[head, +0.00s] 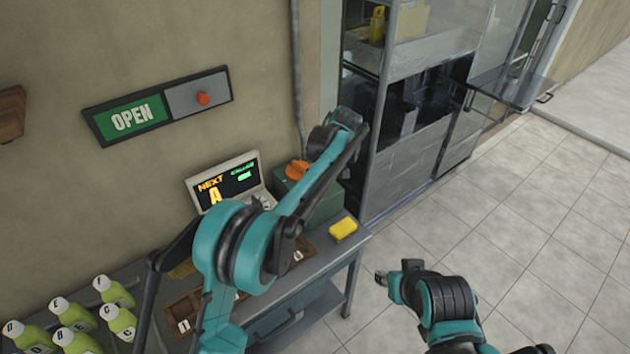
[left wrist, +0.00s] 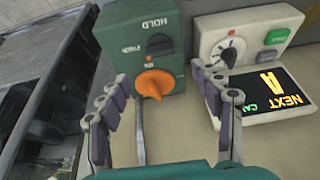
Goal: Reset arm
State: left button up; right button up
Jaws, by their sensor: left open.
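My left gripper (left wrist: 162,82) is open, its two fingers spread wide at either side of the left wrist view. Between and beyond them is an orange knob (left wrist: 155,83) on a green control box (left wrist: 128,35); I see no finger touching it. In the head view my left arm reaches up from the lower left across the bench, its wrist above the green box (head: 322,207) and orange knob (head: 297,170); its fingers are not clear there. My right gripper (head: 381,278) is at lower right over the tiled floor, small, its jaws unclear.
A display (head: 224,182) reading NEXT A stands beside the box. A yellow sponge (head: 343,228) lies at the bench's right end. Several green bottles (head: 75,340) stand at left. An OPEN sign (head: 132,118) hangs on the wall. A metal-framed machine (head: 410,150) stands beyond the bench; floor at right is clear.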

pick_arm(q)
jog(key=shift+v, duration=1.1)
jog(key=s+a+r+m+t+h+b, duration=0.15)
jog(key=s+a+r, duration=0.25)
jog(key=s+a, duration=0.4)
jog(key=s+a+r+m+h, duration=0.1)
jog(key=s+a+r+m, duration=0.2)
jog(key=s+a, duration=0.5)
jog(key=s+a+f+m+t, duration=0.1)
jog(key=s+f, duration=0.3)
jog(key=s, duration=0.5)
jog(key=s+a+f+m+t, duration=0.1)
jog(key=s+a+f, duration=0.3)
jog(key=s, duration=0.6)
jog(key=shift+s+m+b, duration=0.25)
jog(key=shift+m+b, duration=0.15)
jog(key=shift+m, duration=0.05)
jog(key=shift+f, duration=0.1)
